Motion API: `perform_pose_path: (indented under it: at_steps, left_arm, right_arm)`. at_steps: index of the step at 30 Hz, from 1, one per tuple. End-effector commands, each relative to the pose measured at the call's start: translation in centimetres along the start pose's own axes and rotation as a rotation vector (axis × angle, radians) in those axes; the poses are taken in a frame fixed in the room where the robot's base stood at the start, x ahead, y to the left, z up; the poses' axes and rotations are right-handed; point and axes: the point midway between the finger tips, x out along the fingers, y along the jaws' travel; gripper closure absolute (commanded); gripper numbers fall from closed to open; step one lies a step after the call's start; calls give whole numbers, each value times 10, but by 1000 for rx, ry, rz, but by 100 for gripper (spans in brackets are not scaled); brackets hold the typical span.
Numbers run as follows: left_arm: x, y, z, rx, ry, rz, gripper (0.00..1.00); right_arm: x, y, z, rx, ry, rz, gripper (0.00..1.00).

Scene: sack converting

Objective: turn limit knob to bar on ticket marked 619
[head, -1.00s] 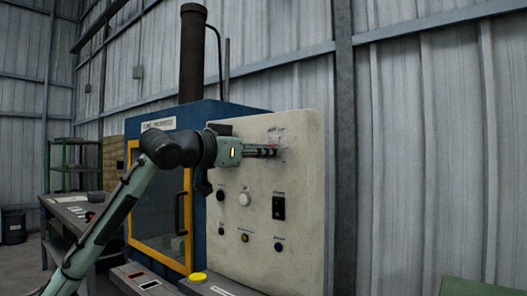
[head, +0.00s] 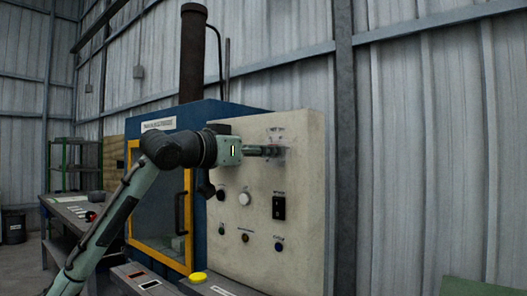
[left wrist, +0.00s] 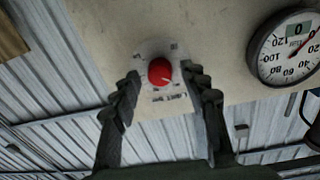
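The limit knob (left wrist: 160,72) is red and round, on a pale scale plate (left wrist: 172,100) marked "LIMIT bar", on the cream panel (head: 300,200). My left gripper (head: 277,151) is at the upper part of this panel in the head view. In the left wrist view my left gripper (left wrist: 160,90) is open, one finger on each side of the knob, with gaps between fingers and knob. The fingers hide the knob in the head view. The scale numbers are too small to read. I cannot make out a ticket marked 619. My right gripper is not in view.
A round gauge (left wrist: 290,48) sits beside the knob in the left wrist view. Below my gripper are a white knob (head: 244,199), a black switch (head: 279,208) and small buttons. A yellow button (head: 197,277) is in front. A bench (head: 62,202) stands at left.

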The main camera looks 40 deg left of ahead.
Motion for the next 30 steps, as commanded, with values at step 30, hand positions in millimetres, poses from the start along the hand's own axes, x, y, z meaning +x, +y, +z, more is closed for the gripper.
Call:
perform_pose_path:
  at_steps: [30]
  left_arm:
    - [-110,0,0,-1,1,1,55]
  right_arm:
    - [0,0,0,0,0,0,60]
